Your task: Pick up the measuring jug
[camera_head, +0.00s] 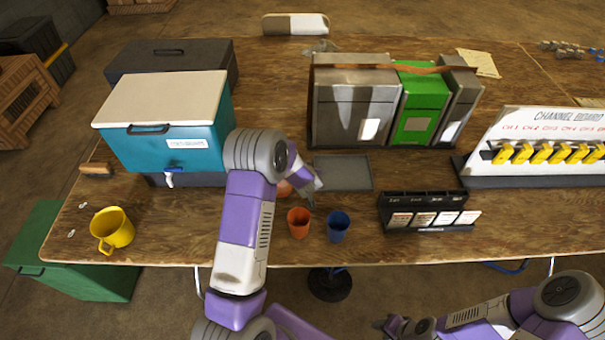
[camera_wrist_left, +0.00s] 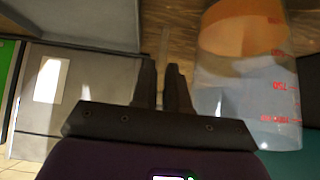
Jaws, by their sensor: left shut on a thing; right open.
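The measuring jug (camera_wrist_left: 245,85) is clear, with red markings and an orange lower part. It fills the right of the left wrist view, upside down there. In the head view only an orange patch of the jug (camera_head: 284,189) shows; my left wrist hides the rest. My left gripper (camera_wrist_left: 162,75) is shut on a thin upright strip beside the jug, seemingly its handle. In the head view its fingers (camera_head: 310,197) are behind the orange cup. I cannot tell whether the jug touches the table. My right gripper (camera_head: 408,326) is open and empty, in front of the table.
An orange cup (camera_head: 299,223) and a blue cup (camera_head: 338,226) stand close to my left gripper. A teal cooler (camera_head: 190,140) is at left, a grey tray (camera_head: 343,173) behind, and a black card rack (camera_head: 428,211) at right.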

